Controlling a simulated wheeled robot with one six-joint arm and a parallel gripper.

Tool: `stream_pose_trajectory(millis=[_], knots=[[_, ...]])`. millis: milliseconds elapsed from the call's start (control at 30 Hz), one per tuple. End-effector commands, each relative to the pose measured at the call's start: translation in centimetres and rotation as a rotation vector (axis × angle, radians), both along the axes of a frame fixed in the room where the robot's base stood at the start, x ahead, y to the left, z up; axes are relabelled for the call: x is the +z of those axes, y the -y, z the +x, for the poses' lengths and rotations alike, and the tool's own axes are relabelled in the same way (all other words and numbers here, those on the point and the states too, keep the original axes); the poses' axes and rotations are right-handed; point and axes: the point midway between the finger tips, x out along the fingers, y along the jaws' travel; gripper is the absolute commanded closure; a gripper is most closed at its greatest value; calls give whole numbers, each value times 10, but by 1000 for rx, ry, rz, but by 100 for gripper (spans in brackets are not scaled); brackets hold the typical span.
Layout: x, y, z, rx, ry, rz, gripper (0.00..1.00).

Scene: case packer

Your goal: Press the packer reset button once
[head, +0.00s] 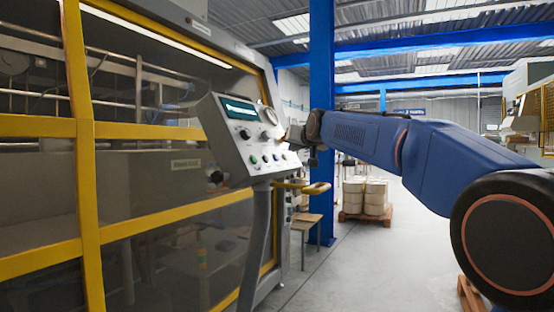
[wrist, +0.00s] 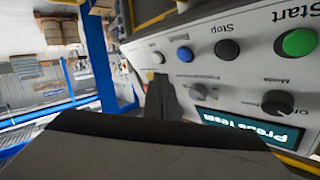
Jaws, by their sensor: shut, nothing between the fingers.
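The control panel (head: 224,142) is a grey tilted box on a post, with a lit screen and knobs. Its lower row of buttons also shows, upside down, in the wrist view: green Start (wrist: 299,42), black Stop (wrist: 227,49), a blue button (wrist: 185,54) whose blurred label looks like Reset, and a small white button (wrist: 158,57). In the head view the blue button (head: 275,157) is small. My gripper (wrist: 160,80) is shut and empty, its tip near the white and blue buttons. I cannot tell whether it touches the panel.
The yellow-framed packer guard (head: 85,130) stands behind and left of the panel. A yellow handle (head: 305,187) sticks out below the panel. A blue column (head: 321,90) and a pallet with drums (head: 365,196) stand farther back. The floor right of the panel is open.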

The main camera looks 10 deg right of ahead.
Motion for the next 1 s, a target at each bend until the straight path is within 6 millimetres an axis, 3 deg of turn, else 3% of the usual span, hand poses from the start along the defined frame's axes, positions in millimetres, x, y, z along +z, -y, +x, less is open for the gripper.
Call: stream_pose_trajectory(millis=[400,1000], knots=[[-17,-23,18,0,-1,-1,100],[-18,-25,19,0,0,-1,100]])
